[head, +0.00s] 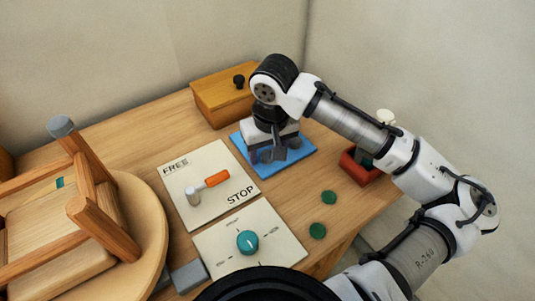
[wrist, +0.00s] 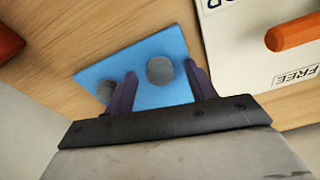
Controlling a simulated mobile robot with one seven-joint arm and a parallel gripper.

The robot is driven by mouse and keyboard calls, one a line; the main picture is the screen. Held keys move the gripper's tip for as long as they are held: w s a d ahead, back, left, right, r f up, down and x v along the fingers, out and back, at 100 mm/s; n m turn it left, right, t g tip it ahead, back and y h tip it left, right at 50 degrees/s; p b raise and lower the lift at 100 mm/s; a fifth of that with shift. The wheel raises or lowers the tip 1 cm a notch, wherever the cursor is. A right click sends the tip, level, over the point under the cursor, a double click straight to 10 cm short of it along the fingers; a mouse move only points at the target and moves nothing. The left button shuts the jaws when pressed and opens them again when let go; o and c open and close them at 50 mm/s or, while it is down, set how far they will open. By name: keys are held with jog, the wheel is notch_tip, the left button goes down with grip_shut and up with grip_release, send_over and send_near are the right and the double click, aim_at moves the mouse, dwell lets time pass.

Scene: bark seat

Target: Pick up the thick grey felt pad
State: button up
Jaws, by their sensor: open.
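A blue mat (head: 299,160) lies on the wooden table, and it also shows in the wrist view (wrist: 165,47). In the wrist view a round grey pad (wrist: 160,71) is on the mat between my gripper's fingers, with gaps on both sides. A second, smaller-looking grey pad (wrist: 106,90) is at the left, just outside the left finger. From above I cannot tell thickness for certain. My gripper (head: 272,155) points down over the mat, open and empty; it shows in the wrist view too (wrist: 160,74). In the head view it hides the pads.
A wooden box (head: 220,98) stands behind the mat, a red bin (head: 358,168) to its right. The FREE/STOP board (head: 210,165) and dial board (head: 275,225) lie in front. An upturned stool (head: 60,225) rests on a round stand at left. Two green discs (head: 328,197) lie right.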

aim_at(268, 155)
jog(key=c, duration=1)
jog(key=shift+r, duration=0.1)
jog(key=shift+c, duration=0.2)
notch_tip(268, 155, up, 20)
